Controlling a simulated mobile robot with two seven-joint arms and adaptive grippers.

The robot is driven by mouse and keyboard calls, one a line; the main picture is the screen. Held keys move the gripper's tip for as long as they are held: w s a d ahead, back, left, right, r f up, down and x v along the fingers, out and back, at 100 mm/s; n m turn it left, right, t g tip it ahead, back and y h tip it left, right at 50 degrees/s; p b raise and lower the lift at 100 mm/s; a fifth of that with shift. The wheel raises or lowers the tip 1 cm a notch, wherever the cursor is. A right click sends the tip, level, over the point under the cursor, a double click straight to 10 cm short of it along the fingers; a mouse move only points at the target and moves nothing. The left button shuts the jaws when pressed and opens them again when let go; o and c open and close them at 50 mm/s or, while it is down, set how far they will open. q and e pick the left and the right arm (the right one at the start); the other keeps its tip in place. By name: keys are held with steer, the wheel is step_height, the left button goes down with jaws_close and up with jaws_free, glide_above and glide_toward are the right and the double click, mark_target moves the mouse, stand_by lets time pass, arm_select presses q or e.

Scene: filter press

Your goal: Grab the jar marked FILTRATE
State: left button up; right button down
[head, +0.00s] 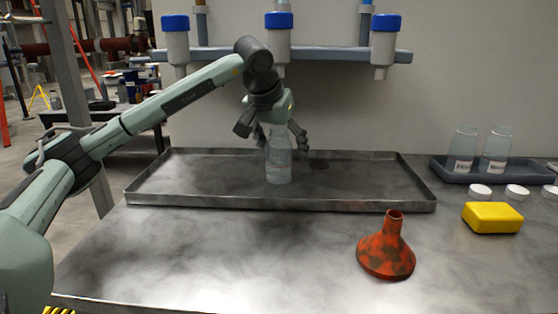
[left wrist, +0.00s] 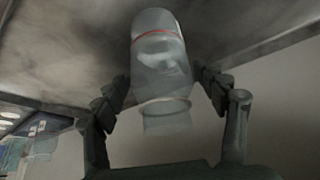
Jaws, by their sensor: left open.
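A clear jar (head: 279,158) stands upright in the metal tray (head: 190,202), under the middle filter housing. I cannot read any marking on it. My left gripper (head: 276,134) is at the jar's upper part, with its fingers open on either side. In the left wrist view the jar (left wrist: 158,62) lies between the two open fingers of the left gripper (left wrist: 165,100), and a red line rings it. Two more clear jars with white labels, a left one (head: 462,150) and a right one (head: 495,150), stand in a blue-grey tray at the right. My right gripper is not in view.
A rail with blue-capped housings (head: 278,40) hangs above the tray. An orange-red funnel (head: 386,250) stands on the front of the metal table. A yellow block (head: 492,217) and white lids (head: 480,191) lie at the right. The table's left front is clear.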

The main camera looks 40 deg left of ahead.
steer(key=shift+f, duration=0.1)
arm_select(q)
steer(key=c, duration=0.7)
steer(key=shift+r, duration=0.1)
steer(key=c, duration=0.8)
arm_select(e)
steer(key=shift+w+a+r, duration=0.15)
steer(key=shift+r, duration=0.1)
arm_select(q)
steer(key=shift+s+r, duration=0.1)
